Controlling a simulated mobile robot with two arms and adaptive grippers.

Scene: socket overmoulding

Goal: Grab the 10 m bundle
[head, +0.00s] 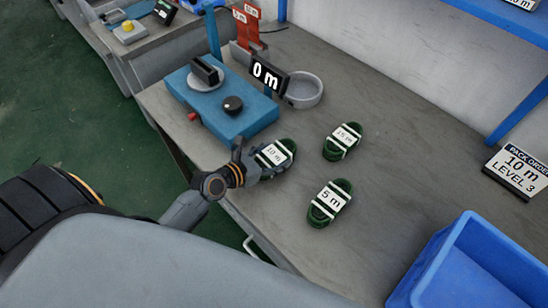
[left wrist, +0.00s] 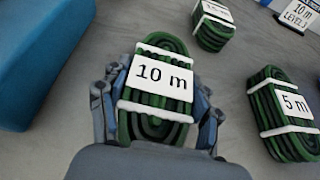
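The 10 m bundle (head: 275,154) is a coil of green cable with white bands and a white label, lying on the grey bench in front of the blue machine. It fills the middle of the left wrist view (left wrist: 157,95). My left gripper (head: 250,163) is at this bundle. In the left wrist view its fingers (left wrist: 158,108) stand on either side of the coil, very close to it. Whether they press on it cannot be told. My right gripper is not in view.
The 15 m bundle (head: 343,141) and the 5 m bundle (head: 329,203) lie to the right. The blue machine (head: 221,104), 0 m display (head: 268,76) and grey round dish (head: 304,90) stand behind. A blue bin (head: 462,262) is at lower right, near a "10 m LEVEL 3" order sign (head: 518,172).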

